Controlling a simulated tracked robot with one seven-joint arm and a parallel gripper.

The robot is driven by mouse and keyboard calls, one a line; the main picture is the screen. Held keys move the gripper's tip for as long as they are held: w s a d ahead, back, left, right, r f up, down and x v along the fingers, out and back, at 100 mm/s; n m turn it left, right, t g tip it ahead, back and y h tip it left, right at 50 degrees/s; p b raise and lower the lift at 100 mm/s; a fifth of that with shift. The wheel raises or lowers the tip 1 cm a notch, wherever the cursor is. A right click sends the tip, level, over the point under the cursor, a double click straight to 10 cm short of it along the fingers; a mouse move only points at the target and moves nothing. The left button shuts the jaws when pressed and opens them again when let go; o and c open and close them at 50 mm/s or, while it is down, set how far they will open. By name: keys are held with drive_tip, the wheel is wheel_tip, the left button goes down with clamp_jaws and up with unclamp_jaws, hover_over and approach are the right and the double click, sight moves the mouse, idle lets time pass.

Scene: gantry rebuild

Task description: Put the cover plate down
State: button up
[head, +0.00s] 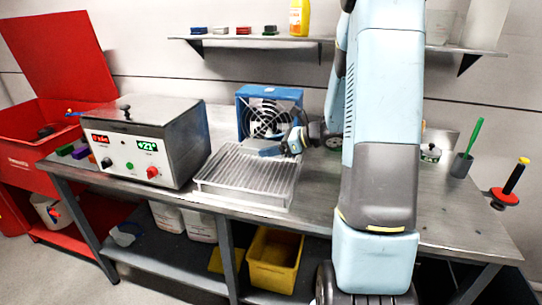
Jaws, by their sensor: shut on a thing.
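My gripper (284,146) is above the back right part of the slatted metal drying rack (232,190), in front of the blue fan. It is shut on a small, flat blue-grey piece (269,151), which I take to be the cover plate. The piece points left from the jaws and looks close above the rack. I cannot tell whether it touches the slats. The jaws and part of the piece are too small to see clearly.
A blue box fan (262,98) stands behind the rack. A steel bath unit (150,145) with a lidded top and displays is to the left. My arm covers the bench's middle right. A cup with a green-handled tool (462,165) stands farther right. A shelf (260,40) hangs above.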

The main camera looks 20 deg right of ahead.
sight(270, 162)
drive_tip(key=shift+w+a+f, duration=0.1)
drive_tip(key=shift+w+f, duration=0.05)
drive_tip(key=shift+f, duration=0.05)
drive_tip(key=shift+w+f, duration=0.1)
drive_tip(key=shift+f, duration=1.55)
drive_tip(key=o, duration=1.6)
drive_tip(key=shift+f, duration=0.1)
